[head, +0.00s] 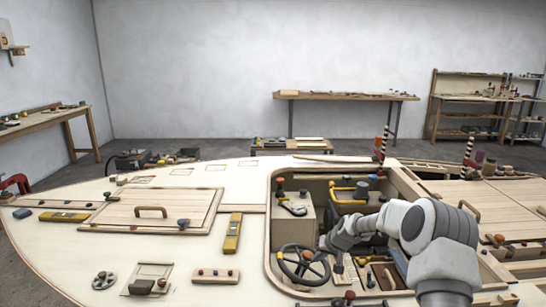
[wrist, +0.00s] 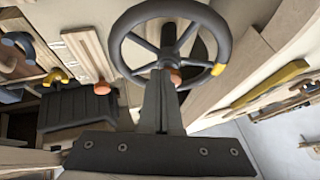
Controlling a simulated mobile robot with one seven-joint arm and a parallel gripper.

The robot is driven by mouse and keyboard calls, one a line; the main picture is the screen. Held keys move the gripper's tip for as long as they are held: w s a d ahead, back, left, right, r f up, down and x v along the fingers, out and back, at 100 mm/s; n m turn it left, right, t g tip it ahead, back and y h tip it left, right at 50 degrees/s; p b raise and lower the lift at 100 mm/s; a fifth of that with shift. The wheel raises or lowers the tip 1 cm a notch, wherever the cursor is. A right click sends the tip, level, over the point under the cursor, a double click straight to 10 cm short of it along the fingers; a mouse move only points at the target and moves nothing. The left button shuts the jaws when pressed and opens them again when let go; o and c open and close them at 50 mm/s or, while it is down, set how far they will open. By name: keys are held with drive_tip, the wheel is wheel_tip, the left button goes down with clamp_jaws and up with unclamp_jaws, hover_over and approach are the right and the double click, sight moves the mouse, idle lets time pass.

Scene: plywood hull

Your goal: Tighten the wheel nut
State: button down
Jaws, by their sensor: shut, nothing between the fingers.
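The dark steering wheel (head: 284,262) stands in the cockpit opening at the front. It fills the top middle of the wrist view (wrist: 117,52), with a yellow mark on its rim. An orange-red nut (head: 307,255) sits at its hub. In the wrist view the nut (wrist: 176,77) shows just right of the fingertips and is partly hidden by them. My gripper (wrist: 161,72) is shut and empty, with its tips close to the hub. Whether the tips touch the nut I cannot tell. In the head view the fingers are hard to make out beside the wheel.
A dark box (wrist: 78,108) and another orange knob (wrist: 101,87) are left of the wheel in the wrist view. Cockpit walls enclose the wheel.

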drive_tip(key=shift+a+f, duration=0.2)
drive_tip(key=shift+f, duration=0.55)
drive_tip(key=shift+w+a+b, duration=0.15)
drive_tip(key=shift+w+b, duration=0.15)
drive_tip(key=shift+b, duration=0.1)
drive_tip(key=shift+s+a+r+b, duration=0.1)
drive_tip(key=shift+a+r+b, duration=0.1)
drive_tip(key=shift+a+b, duration=0.6)
drive_tip(key=shift+b, duration=0.15)
drive_tip(key=shift+a+r, duration=0.2)
drive_tip(key=shift+a, duration=0.1)
drive_tip(key=shift+a+r+b, duration=0.1)
drive_tip(key=shift+r+b, duration=0.05)
drive_tip(key=shift+b, duration=0.15)
